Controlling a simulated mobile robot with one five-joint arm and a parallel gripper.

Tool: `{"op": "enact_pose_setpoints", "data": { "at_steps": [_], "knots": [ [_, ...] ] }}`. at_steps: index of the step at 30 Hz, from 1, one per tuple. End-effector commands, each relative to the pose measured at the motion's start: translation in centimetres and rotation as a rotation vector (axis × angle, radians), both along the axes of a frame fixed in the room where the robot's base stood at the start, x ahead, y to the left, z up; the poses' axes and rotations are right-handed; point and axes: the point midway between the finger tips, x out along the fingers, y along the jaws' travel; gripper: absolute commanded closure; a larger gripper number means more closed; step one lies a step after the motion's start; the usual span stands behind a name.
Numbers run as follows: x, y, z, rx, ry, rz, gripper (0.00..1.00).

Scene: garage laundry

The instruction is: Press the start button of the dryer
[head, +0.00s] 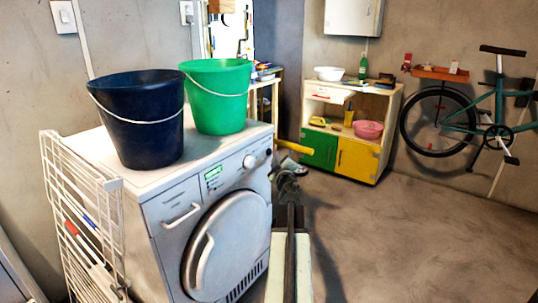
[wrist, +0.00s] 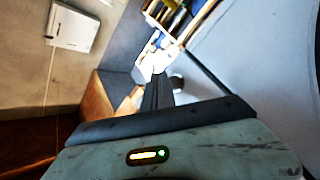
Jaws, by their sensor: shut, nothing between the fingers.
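The dryer (head: 205,240) is a white front-loader at the left of the head view. Its front panel has a lit green display (head: 213,173) and a round knob (head: 250,161). The start button is too small to tell apart there. My gripper (head: 287,168) is at the right of the dryer front, near the knob end. In the wrist view, my gripper (wrist: 159,80) has its dark fingers together and empty. A pale surface (wrist: 255,70) to their right looks like the dryer front, with a small round part (wrist: 176,82) just beside the fingertips. Contact cannot be told.
A navy bucket (head: 140,120) and a green bucket (head: 217,97) stand on the dryer. A white drying rack (head: 85,215) leans at its left. A low cabinet (head: 350,125) and a bicycle (head: 470,125) are at the back. The floor (head: 420,240) at right is clear.

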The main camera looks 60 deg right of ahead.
Motion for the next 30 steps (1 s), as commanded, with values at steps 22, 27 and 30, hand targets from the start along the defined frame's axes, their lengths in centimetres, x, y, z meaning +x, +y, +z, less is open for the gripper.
{"op": "enact_pose_setpoints", "data": {
  "at_steps": [22, 27, 30],
  "knots": [
    [0.9, -0.1, 0.0, 0.000, 0.000, -0.001, 1.00],
    [1.1, -0.1, 0.0, 0.000, 0.000, -0.001, 1.00],
    [1.2, -0.1, 0.0, 0.000, 0.000, -0.001, 1.00]
  ]
}}
